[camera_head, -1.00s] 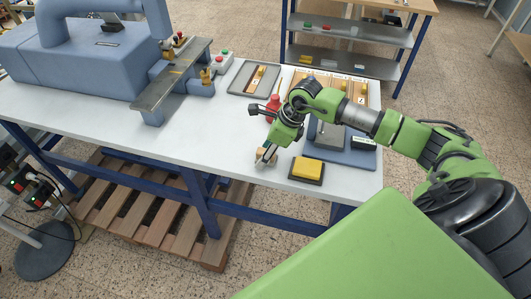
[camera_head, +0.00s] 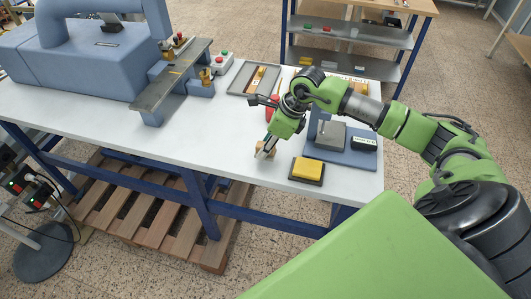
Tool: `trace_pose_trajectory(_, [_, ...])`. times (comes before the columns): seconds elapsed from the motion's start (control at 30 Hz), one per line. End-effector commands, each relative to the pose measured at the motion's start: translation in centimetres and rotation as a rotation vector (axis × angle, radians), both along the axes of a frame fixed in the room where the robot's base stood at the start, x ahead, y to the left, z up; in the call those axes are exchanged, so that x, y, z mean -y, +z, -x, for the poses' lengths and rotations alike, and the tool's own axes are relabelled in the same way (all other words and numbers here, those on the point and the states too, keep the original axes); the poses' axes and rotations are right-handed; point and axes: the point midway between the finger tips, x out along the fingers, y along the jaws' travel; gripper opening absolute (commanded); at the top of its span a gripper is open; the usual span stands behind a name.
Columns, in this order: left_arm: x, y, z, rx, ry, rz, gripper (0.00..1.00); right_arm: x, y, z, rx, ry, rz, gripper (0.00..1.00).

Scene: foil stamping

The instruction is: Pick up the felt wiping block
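A small tan-brown block (camera_head: 261,147), which looks like the felt wiping block, is at the front part of the white table, left of a yellow pad. My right gripper (camera_head: 266,152) points down at it, with its fingers at the block and partly covering it. I cannot tell whether the fingers are closed on the block or only around it, nor whether the block touches the table. My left gripper is not in view.
The yellow pad (camera_head: 307,168) on a dark base lies close to the right. A blue plate (camera_head: 352,157) with a grey block is behind it. A red bottle (camera_head: 271,112) and trays (camera_head: 240,82) stand behind the gripper. The blue press (camera_head: 95,62) fills the left; the table's middle is clear.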

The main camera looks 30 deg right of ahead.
Motion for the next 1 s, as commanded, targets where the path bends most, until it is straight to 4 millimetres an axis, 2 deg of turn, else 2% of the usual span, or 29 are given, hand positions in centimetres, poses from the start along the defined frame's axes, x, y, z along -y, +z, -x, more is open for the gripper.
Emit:
trace_pose_trajectory(0.13, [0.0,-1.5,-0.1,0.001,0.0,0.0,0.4,-1.0,2.0,1.5,0.006,0.005,0.004,0.09])
trace_pose_trajectory(0.3, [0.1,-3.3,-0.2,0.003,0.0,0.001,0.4,-2.8,5.9,4.2,0.009,0.006,0.005,0.09])
trace_pose_trajectory(0.5, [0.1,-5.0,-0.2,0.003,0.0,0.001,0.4,-5.2,7.7,7.9,0.006,0.004,0.003,0.09])
trace_pose_trajectory(0.67, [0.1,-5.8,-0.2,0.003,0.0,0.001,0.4,-6.7,8.9,10.0,0.003,0.003,0.002,0.09])
trace_pose_trajectory(0.8, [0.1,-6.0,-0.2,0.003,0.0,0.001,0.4,-7.5,9.7,11.1,0.003,0.001,0.0,0.09])
trace_pose_trajectory(1.0, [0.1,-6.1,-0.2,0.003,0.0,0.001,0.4,-7.8,10.1,11.7,0.001,0.0,-0.001,0.09])
